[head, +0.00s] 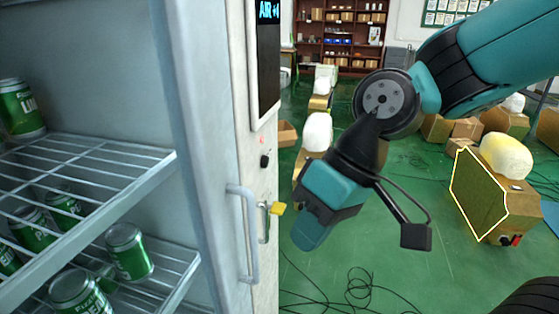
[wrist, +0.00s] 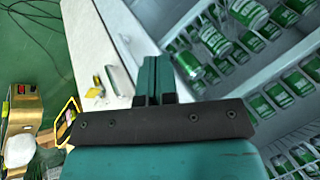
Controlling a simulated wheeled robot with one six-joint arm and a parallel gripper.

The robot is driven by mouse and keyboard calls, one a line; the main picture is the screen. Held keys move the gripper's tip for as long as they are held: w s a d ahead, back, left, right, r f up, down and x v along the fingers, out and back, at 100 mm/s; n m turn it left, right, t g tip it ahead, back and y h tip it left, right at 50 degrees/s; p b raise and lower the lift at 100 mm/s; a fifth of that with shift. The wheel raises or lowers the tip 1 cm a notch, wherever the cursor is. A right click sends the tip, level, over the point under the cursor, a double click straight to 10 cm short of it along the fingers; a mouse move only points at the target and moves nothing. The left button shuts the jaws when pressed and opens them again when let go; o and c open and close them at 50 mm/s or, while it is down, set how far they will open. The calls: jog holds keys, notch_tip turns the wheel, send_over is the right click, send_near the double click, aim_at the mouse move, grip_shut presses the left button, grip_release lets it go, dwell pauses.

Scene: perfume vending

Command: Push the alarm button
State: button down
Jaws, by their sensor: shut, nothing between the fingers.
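A tall white panel (head: 238,130) at the edge of the open can cabinet carries a small red mark (head: 262,141) and a round black knob (head: 264,161) below it. I cannot tell for sure which of these is the alarm button. My gripper (head: 308,240) hangs to the right of the panel, lower than the knob and apart from it, pointing down. In the wrist view my gripper (wrist: 154,72) has its two teal fingers together, empty, with the panel's white face (wrist: 100,45) beyond them to the left. The knob is not clear in the wrist view.
Wire shelves (head: 120,165) hold several green cans. A carton (head: 480,190) with a yellow outline stands on the green floor at right; cables lie below.

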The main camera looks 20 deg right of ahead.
aim_at(267, 163)
jog(key=w+d+f+m+t+y, duration=0.2)
jog(key=w+d+m+t+y, duration=0.4)
jog(key=w+d+m, duration=0.6)
jog(key=w+d+t, duration=0.2)
jog(key=w+d, duration=0.2)
jog(key=w, duration=0.2)
jog(key=shift+w+p, duration=0.15)
jog(key=shift+p, duration=0.25)
jog(key=shift+d, duration=0.1)
jog(key=p+x, duration=0.1)
jog(key=x, duration=0.3)
jog(key=r+p+x, duration=0.1)
jog(key=p+x, duration=0.1)
jog(key=x, duration=0.3)
jog(key=p+x, duration=0.2)
jog(key=x, duration=0.2)
jog(key=shift+w+a+r, duration=0.1)
jog(key=shift+w+a, duration=0.35)
jog(key=shift+w, duration=0.05)
